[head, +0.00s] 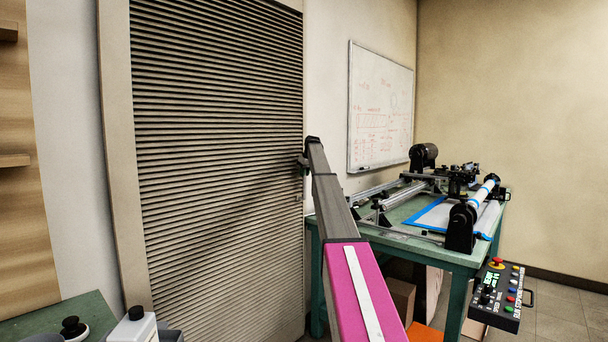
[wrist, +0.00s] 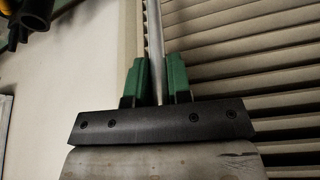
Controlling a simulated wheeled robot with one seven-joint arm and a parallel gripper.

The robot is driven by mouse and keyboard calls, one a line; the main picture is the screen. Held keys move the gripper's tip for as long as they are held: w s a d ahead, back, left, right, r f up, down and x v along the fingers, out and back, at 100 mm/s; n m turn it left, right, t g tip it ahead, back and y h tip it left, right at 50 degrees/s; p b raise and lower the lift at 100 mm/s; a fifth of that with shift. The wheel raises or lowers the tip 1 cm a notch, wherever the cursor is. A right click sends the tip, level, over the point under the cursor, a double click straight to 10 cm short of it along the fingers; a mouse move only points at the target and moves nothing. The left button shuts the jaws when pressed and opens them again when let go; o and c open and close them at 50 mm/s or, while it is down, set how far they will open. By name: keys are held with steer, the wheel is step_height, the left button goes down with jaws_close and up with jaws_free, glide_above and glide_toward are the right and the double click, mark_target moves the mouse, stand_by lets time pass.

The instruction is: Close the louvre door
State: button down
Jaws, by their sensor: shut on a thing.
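The louvre door (head: 215,130) is a tall panel of grey-beige horizontal slats at the left of the head view. Its slats also fill the right of the wrist view (wrist: 250,65). I cannot tell whether the panel is flush with its frame (head: 116,150). My gripper (head: 304,163) is at the door's right edge, at about mid-height, mostly hidden by my arm. In the wrist view, its two green fingers (wrist: 157,80) are shut on an upright metal bar, the door handle (wrist: 155,35). The handle's lower part is hidden behind the gripper.
A green workbench (head: 400,243) with rollers and a blue-edged sheet stands to the right. A control box (head: 497,293) with coloured buttons is at lower right. A whiteboard (head: 380,105) hangs behind.

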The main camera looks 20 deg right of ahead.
steer(key=c, duration=1.1)
jaws_free()
steer(key=shift+w+d, duration=0.2)
steer(key=shift+d, duration=0.15)
steer(key=shift+r, duration=0.15)
steer(key=v, duration=1)
steer(key=shift+s+r, duration=0.2)
steer(key=shift+r, duration=0.05)
steer(key=s+a+f+m+g, duration=0.1)
steer(key=s+a+f, duration=0.4)
steer(key=s+f, duration=0.65)
steer(key=s+a+f+m, duration=0.1)
steer(key=s+a+f, duration=0.5)
steer(key=f, duration=1)
steer(key=s+a+f+m+g, duration=0.1)
steer(key=s+a+f, duration=0.3)
steer(key=s+f, duration=0.8)
steer(key=s+a+f, duration=0.3)
steer(key=s+f, duration=0.4)
steer(key=s, duration=0.6)
steer(key=s+a+f+m+g+h, duration=0.1)
steer(key=s+a+f, duration=0.2)
steer(key=s+f, duration=0.4)
steer(key=s+a+f+g, duration=0.1)
steer(key=s+a+f, duration=0.2)
steer(key=s, duration=1.6)
step_height(320, 180, down, 4)
steer(key=shift+s+f+m+h, duration=0.2)
steer(key=shift+s+m+h, duration=0.1)
steer(key=shift+s+h, duration=0.1)
